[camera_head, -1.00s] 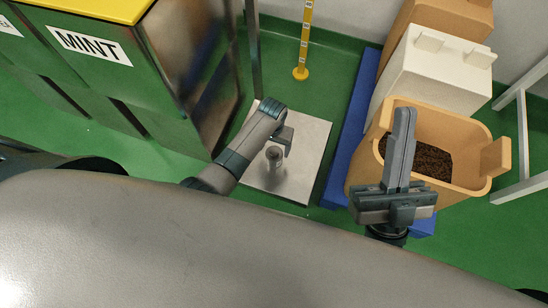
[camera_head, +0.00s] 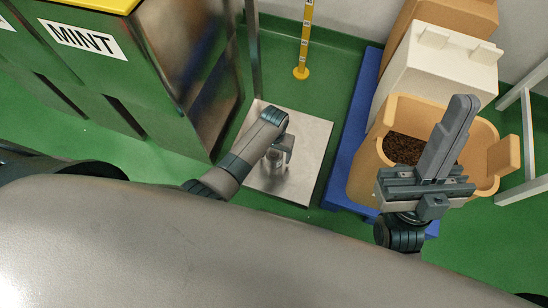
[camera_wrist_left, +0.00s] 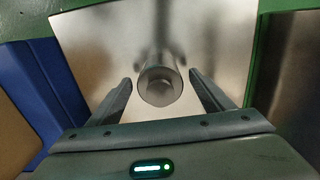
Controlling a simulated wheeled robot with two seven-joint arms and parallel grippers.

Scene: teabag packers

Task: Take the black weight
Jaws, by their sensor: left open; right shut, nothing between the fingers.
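A small cylindrical weight (camera_head: 274,159) stands upright on a metal plate (camera_head: 312,135) on the floor; it looks grey and shiny rather than clearly black. In the left wrist view the weight (camera_wrist_left: 160,86) shows from above, between and a little beyond the fingertips, with a gap on each side. My left gripper (camera_head: 287,147) is open just over the weight and hides part of it in the head view. My right gripper (camera_head: 461,102) is shut and empty, in front of the tan bin.
A tan bin (camera_head: 376,165) with dark loose leaves stands on a blue pallet (camera_head: 345,160) at right, with a white bin (camera_head: 440,70) behind it. A green cabinet labelled MINT (camera_head: 95,80) is at left. A yellow post (camera_head: 306,40) stands behind the plate.

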